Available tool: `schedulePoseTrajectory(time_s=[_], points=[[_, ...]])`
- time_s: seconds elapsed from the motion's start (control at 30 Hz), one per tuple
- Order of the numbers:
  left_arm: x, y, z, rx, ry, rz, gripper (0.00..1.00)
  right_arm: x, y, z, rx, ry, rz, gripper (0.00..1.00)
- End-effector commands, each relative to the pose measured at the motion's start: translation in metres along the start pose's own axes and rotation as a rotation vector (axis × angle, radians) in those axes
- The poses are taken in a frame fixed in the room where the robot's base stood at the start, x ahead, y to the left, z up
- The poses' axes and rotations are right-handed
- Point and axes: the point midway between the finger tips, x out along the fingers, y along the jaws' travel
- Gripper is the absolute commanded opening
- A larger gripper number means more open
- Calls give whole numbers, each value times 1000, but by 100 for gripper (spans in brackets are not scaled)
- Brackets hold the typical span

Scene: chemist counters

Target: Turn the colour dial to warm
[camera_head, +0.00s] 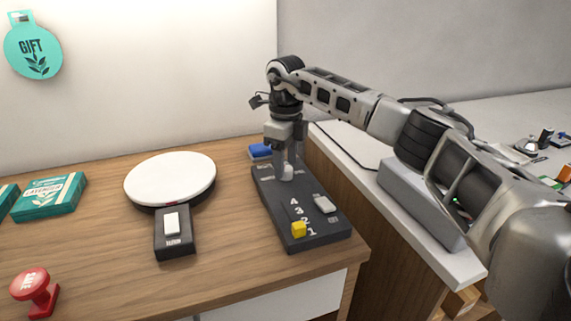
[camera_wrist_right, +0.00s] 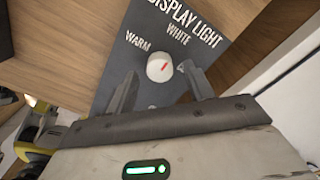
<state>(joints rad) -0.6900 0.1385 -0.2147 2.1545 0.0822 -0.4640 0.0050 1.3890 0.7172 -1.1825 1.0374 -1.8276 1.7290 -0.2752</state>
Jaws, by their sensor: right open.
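The colour dial (camera_wrist_right: 159,67) is a round white knob on a dark panel (camera_wrist_right: 125,50) lettered "DISPLAY LIGHT", with "WARM" at its left and "WHITE" above it. My left gripper is not in view.
The control box also carries a yellow knob (camera_head: 299,229) by the numbers and a grey switch (camera_head: 325,204). A blue block (camera_head: 260,151) lies behind it. A white round plate (camera_head: 170,178), a black switch unit (camera_head: 175,240) and a red stamp (camera_head: 36,289) stand left.

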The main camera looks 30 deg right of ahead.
Motion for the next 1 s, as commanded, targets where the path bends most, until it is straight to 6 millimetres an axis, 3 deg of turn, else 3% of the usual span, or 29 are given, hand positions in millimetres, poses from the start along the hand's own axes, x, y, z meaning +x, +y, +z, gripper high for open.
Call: schedulePoseTrajectory(time_s=[0.17, 0.47, 0.6, 0.63, 1.0], points=[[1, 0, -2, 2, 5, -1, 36, 13, 0, 0, 0, 0, 1, 52], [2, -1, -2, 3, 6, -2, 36, 14, 0, 0, -1, -1, 0, 52], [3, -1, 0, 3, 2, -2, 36, 14, 0, 0, -1, -1, 0, 13], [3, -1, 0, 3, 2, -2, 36, 14, 0, 0, -1, -1, 0, 7], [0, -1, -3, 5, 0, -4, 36, 13, 0, 0, -43, -1, 0, 7]])
